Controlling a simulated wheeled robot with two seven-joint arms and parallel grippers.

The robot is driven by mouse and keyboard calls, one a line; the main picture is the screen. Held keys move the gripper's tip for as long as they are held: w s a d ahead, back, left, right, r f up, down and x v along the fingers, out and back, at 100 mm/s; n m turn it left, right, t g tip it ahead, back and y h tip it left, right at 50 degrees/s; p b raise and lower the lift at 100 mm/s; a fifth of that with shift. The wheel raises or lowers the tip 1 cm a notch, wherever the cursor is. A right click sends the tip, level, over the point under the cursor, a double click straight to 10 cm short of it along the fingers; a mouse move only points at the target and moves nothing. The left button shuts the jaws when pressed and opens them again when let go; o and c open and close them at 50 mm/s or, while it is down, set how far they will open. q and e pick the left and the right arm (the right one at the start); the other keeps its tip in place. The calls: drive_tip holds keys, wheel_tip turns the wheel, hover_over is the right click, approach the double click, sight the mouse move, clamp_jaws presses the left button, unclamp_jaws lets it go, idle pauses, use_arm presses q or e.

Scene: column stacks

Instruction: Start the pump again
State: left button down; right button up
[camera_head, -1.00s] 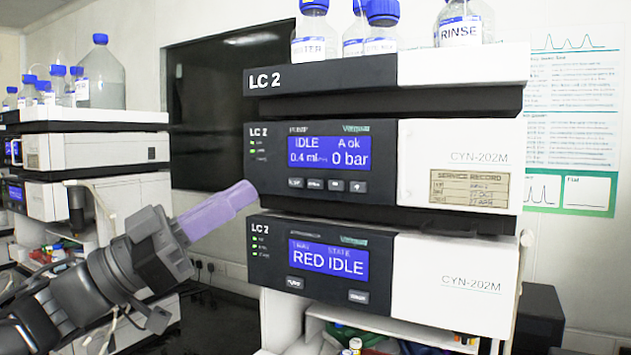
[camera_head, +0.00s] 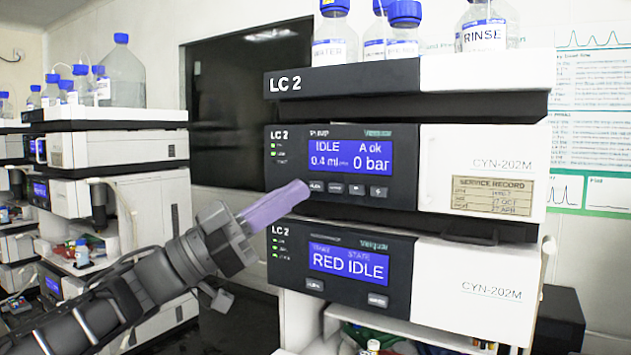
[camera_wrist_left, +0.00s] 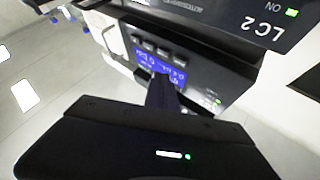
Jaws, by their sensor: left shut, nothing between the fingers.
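The LC 2 pump module (camera_head: 340,143) is the middle unit of the stack in the head view. Its blue screen (camera_head: 350,157) reads IDLE, A ok, 0.4 ml and 0 bar. A row of several small buttons (camera_head: 347,188) runs under the screen. My left gripper (camera_head: 300,190), with purple fingers, is shut and empty. My right gripper is not in view.
Below is a second module (camera_head: 348,262) reading RED IDLE, with two buttons. Capped bottles, including a RINSE bottle (camera_head: 483,30), stand on top. Another instrument stack (camera_head: 110,150) is at the left. A dark panel (camera_head: 237,110) hangs behind.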

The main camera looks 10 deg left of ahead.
sight(329, 176)
use_arm(q)
drive_tip(key=shift+w+d, duration=0.3)
drive_tip(key=shift+w, duration=0.5)
drive_tip(key=shift+w, duration=0.1)
idle(1.4)
drive_tip(key=shift+w+d+p, duration=0.15)
drive_tip(key=shift+w+p, duration=0.1)
drive_tip(key=shift+p, duration=0.1)
drive_tip(key=shift+w+d, duration=0.2)
drive_tip(key=shift+w, duration=0.2)
idle(0.6)
idle(0.3)
drive_tip(key=shift+s+a, duration=0.35)
drive_tip(key=shift+s, duration=0.45)
